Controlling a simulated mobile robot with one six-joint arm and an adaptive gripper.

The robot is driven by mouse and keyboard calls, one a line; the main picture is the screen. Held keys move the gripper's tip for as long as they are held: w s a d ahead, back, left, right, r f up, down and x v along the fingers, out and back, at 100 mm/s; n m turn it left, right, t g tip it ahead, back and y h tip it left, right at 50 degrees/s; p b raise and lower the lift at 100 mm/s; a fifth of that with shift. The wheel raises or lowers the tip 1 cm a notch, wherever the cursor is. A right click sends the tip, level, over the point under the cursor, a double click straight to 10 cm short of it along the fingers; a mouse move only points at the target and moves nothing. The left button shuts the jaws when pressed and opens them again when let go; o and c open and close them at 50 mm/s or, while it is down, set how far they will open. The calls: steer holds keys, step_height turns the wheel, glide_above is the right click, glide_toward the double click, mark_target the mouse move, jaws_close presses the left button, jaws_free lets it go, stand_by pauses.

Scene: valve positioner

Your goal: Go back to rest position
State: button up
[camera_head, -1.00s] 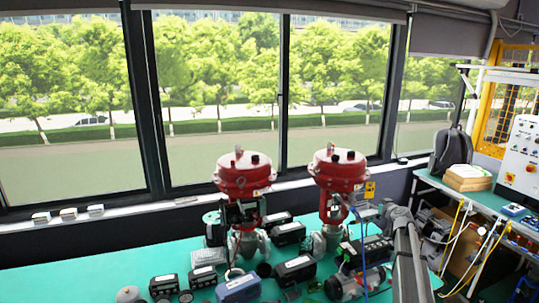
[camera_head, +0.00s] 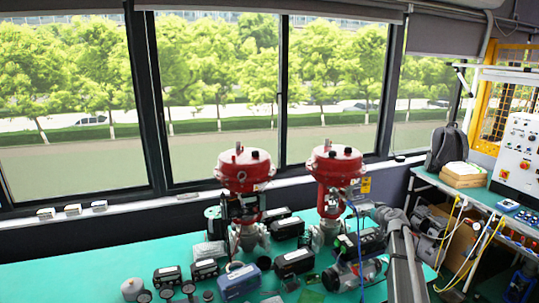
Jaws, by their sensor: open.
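My arm (camera_head: 402,262) rises from the bottom edge right of centre, and its upper end bends left at about the height of the valve bodies. I cannot make out my gripper's fingers in this view. Two red-topped valves stand upright on the green table: the left valve (camera_head: 244,170) and the right valve (camera_head: 335,165). My arm's bent end is just right of the right valve; I cannot tell whether they touch.
The green table (camera_head: 60,272) is bare on its left. Several dark boxes and round parts, including a blue-grey box (camera_head: 238,281), crowd its front. A bench with a backpack (camera_head: 446,148) and a control panel (camera_head: 522,155) stands at the right. Windows line the back.

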steer(key=s+a+f+g, duration=0.1)
steer(key=s+a, duration=0.1)
steer(key=a, duration=0.1)
steer(key=s+a+f+g+y, duration=0.1)
steer(key=s+a, duration=0.1)
steer(key=a, duration=0.1)
steer(key=s+a+f+n, duration=0.1)
steer(key=s+a, duration=0.1)
steer(key=a, duration=0.1)
steer(key=shift+s+a+f+g+y, duration=0.2)
steer(key=shift+s+g+y, duration=0.15)
steer(key=shift+g+y, duration=0.05)
steer(key=s+a+f+g, duration=0.3)
steer(key=s+a, duration=0.1)
steer(key=s, duration=0.3)
steer(key=s+a+f+g+h, duration=0.1)
steer(key=s+a+f+g, duration=0.1)
steer(key=s+a, duration=0.45)
steer(key=s+a+f+g, duration=0.2)
steer(key=s+f+g, duration=0.1)
steer(key=s, duration=0.5)
steer(key=s+a+f+m+g+h, duration=0.1)
steer(key=s+m+g+h, duration=0.1)
steer(key=s, duration=1.1)
steer(key=shift+s+a+f+g+h, duration=0.2)
steer(key=shift+s+g+h, duration=0.1)
steer(key=shift+g+h, duration=0.3)
steer(key=shift+d, duration=0.1)
